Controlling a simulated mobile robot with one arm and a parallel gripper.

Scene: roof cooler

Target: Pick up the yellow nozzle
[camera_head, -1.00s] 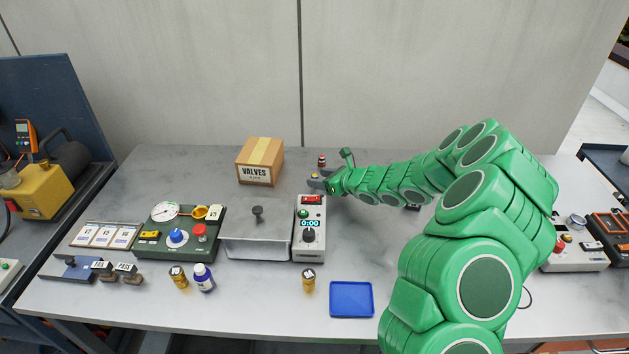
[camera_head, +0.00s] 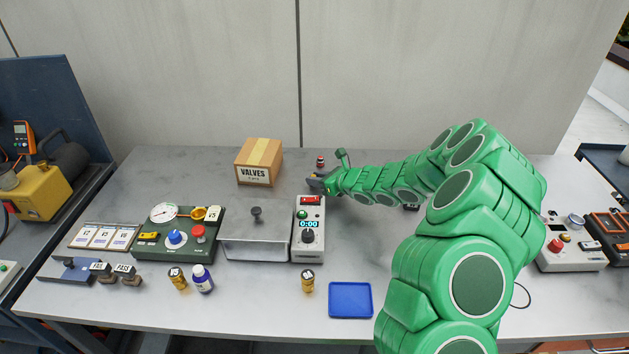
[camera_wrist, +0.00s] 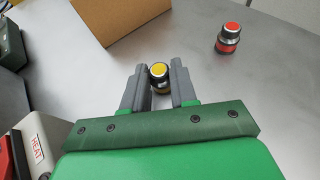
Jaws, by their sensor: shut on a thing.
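The yellow nozzle (camera_wrist: 159,71), a small dark cylinder with a yellow top, stands between the two fingers of my gripper (camera_wrist: 160,82) in the wrist view. The fingers are shut on it, one on each side. In the head view, my gripper (camera_head: 316,183) is at the back of the bench, just behind the heater box with the red switch. The nozzle is mostly hidden there by the fingers. It looks upright and at bench level; I cannot tell whether it touches the bench.
A red-topped nozzle (camera_wrist: 229,37) stands apart at the right in the wrist view. The VALVES box (camera_head: 259,163) is left of my gripper. The heater box (camera_head: 309,240), a lidded metal bin (camera_head: 257,235) and a blue tray (camera_head: 350,299) are nearer the front.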

